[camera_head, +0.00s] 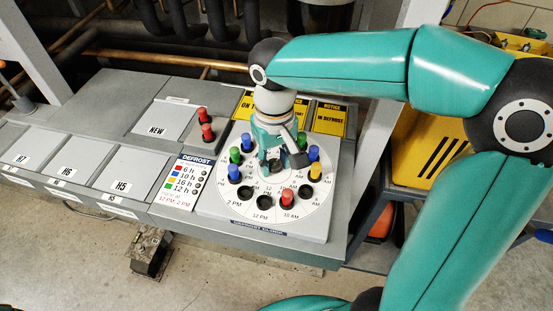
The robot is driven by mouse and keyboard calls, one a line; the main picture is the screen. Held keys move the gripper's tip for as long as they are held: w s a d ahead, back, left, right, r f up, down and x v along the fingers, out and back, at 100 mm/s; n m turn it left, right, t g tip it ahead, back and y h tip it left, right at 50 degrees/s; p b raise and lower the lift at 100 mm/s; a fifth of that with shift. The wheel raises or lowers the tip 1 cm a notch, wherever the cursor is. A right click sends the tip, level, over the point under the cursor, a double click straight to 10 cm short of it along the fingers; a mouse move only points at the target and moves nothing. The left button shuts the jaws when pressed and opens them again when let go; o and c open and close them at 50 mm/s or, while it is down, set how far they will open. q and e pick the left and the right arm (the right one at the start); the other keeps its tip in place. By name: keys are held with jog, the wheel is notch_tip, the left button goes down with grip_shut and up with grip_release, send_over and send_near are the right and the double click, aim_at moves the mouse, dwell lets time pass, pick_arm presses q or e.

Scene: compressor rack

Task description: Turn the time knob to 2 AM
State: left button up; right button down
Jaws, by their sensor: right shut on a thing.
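The defrost clock (222,207) is a white round dial on a grey panel, ringed by coloured pegs and empty holes. My right gripper (276,164) points down at the middle of the dial and is shut on the time knob there. Its fingers mostly hide the knob, so I cannot tell which hour it points to. The 2 PM, 12 PM and 10 AM labels show along the near edge. I cannot make out the 2 AM label. My left gripper is not in view.
Close around the gripper stand blue (313,154), green (302,141), yellow (315,171) and red (287,197) pegs. Two red pegs (208,131) stand left of the dial by the defrost legend (180,182). Yellow notice signs (330,121) lie behind. Grey lids (85,160) fill the left.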

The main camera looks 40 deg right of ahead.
aim_at(274, 163)
jog(key=shift+w+r+m, duration=0.15)
jog(key=shift+m, duration=1.35)
jog(key=c, duration=0.8)
grip_release()
jog(key=shift+o, duration=0.2)
notch_tip(274, 163, up, 12)
